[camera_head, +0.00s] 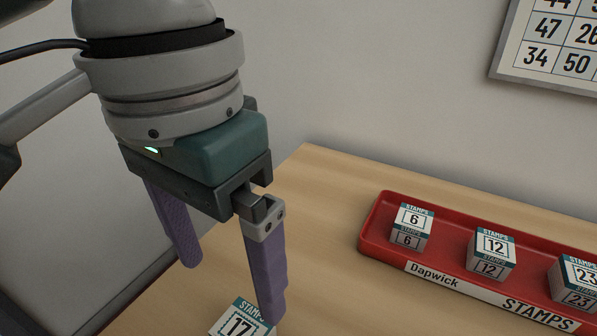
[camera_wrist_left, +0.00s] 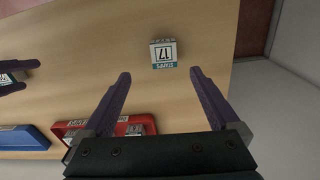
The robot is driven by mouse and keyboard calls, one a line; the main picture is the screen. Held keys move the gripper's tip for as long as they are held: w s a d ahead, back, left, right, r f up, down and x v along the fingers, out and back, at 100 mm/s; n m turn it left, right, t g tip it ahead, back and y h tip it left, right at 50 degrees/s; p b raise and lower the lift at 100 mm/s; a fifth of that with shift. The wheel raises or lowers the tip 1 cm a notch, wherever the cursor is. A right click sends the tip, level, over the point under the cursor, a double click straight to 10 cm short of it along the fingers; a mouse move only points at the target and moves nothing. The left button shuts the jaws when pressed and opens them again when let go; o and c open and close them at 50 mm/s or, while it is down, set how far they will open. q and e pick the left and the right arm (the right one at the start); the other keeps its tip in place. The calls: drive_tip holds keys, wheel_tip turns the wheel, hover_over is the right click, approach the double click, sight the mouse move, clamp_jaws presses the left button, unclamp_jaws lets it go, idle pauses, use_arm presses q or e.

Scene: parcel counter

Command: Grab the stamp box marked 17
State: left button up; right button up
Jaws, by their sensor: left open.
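The stamp box marked 17 (camera_head: 240,319) is a small white box with a teal band, on the wooden counter at the bottom of the head view, partly cut off. It shows whole in the wrist view (camera_wrist_left: 163,53), beyond my fingertips. My left gripper (camera_head: 231,291) is open and empty above the counter, its purple fingers apart. In the wrist view my left gripper (camera_wrist_left: 160,73) points towards the box, with the box roughly in line with the gap and not between the fingers. My right gripper (camera_wrist_left: 14,78) shows at the left edge, with a white and teal box at its fingers.
A red tray (camera_head: 388,254) labelled Dapwick STAMPS holds boxes marked 6 (camera_head: 410,226), 12 (camera_head: 491,254) and 23 (camera_head: 577,281). A blue tray (camera_wrist_left: 22,139) shows in the wrist view. A number chart (camera_head: 550,45) hangs on the wall. The counter around box 17 is clear.

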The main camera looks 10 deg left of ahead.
sight(242, 326)
drive_tip(key=shift+f, duration=0.2)
use_arm(q)
drive_tip(key=f, duration=0.3)
drive_tip(key=shift+w+a+f+b, duration=0.15)
drive_tip(key=shift+a+f+b, duration=0.2)
drive_tip(key=shift+f+b, duration=0.05)
use_arm(e)
drive_tip(key=shift+f, duration=0.35)
use_arm(q)
drive_tip(key=f, duration=0.3)
drive_tip(key=f+b, duration=0.1)
drive_tip(key=f, duration=0.2)
drive_tip(key=shift+w+d, duration=0.15)
drive_tip(key=shift+d, duration=0.05)
use_arm(e)
drive_tip(key=shift+f, duration=0.5)
use_arm(q)
drive_tip(key=c, duration=1.5)
drive_tip(key=shift+r, duration=0.15)
